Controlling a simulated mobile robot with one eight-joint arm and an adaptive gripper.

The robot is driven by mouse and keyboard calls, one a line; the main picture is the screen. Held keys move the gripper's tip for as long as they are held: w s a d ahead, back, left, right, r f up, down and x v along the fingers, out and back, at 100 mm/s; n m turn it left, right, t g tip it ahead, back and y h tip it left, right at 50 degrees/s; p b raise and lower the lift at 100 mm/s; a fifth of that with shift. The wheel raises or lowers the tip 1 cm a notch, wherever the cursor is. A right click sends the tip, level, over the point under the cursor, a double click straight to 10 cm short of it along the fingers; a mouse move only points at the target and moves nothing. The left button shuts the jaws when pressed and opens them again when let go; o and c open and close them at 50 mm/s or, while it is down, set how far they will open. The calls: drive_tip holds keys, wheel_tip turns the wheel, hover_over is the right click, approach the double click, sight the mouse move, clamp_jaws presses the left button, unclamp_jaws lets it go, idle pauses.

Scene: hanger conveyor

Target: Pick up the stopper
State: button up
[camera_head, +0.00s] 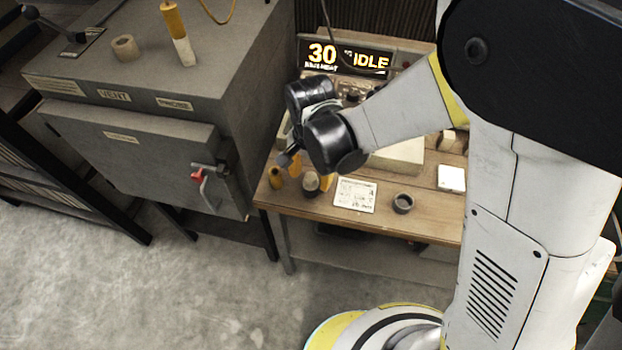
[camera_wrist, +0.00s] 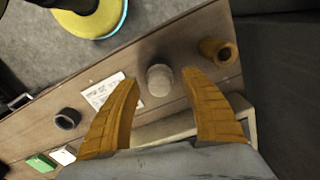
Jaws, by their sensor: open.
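What looks like the stopper, a small beige-grey plug (camera_wrist: 158,80) with a rounded, paler end, shows between the fingers in the wrist view. In the head view it shows at the front left of the wooden bench (camera_head: 311,184), just below my gripper (camera_head: 309,172). In the wrist view my gripper (camera_wrist: 160,81) is open, with one orange ribbed finger to each side of the plug and a gap on both sides. I see no contact. How far the fingertips are above the plug is hard to tell.
An orange-brown cup (camera_wrist: 218,50) stands close beside the plug. A printed card (camera_head: 355,195) and a dark ring-like cup (camera_head: 403,203) are to its right in the head view. A grey oven (camera_head: 150,140) stands left of the bench (camera_head: 385,222).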

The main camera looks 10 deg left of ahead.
clamp_jaws()
drive_tip(key=shift+r, duration=0.2)
